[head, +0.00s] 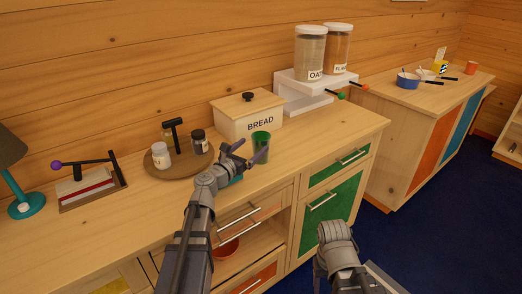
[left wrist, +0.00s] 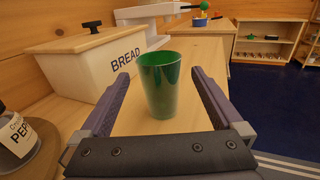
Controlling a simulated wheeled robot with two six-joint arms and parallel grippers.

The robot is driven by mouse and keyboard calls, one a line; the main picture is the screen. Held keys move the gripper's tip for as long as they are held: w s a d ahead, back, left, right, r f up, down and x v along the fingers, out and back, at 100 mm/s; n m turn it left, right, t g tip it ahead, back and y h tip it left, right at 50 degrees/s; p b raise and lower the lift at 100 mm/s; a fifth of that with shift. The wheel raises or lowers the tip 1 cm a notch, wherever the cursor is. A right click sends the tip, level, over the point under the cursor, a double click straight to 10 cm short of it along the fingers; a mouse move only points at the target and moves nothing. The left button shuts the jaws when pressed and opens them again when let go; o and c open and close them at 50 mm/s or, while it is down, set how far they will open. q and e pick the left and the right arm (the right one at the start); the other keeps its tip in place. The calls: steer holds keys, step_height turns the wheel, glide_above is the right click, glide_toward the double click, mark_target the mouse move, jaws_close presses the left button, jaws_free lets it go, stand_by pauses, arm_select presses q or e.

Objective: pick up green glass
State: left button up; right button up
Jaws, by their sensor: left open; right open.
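The green glass (head: 262,137) stands upright on the wooden counter, just right of the bread box's front. It also shows in the left wrist view (left wrist: 160,82), centred between the finger ends. My left gripper (head: 252,149) is open, with one finger on each side of the glass. In the left wrist view a gap shows between the glass and each finger, so the jaws are not closed on it. The glass's lower part is partly hidden in the head view. Part of my right arm shows at the lower right of the head view, but its gripper is not seen.
The cream bread box (head: 246,117) stands close behind the glass. A round wooden tray (head: 161,172) with pepper and salt jars is to the left. A white stand (head: 300,95) with two canisters is behind right. Bare counter (head: 335,125) lies right of the glass.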

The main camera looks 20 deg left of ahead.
mark_target(255, 143)
arm_select(q)
steer(key=x, duration=0.5)
steer(key=shift+w+f, duration=0.15)
steer(key=c, duration=1.3)
steer(key=shift+o, duration=0.2)
steer(key=shift+a, duration=0.1)
step_height(255, 143, up, 10)
steer(key=p, duration=0.9)
steer(key=shift+p, duration=0.4)
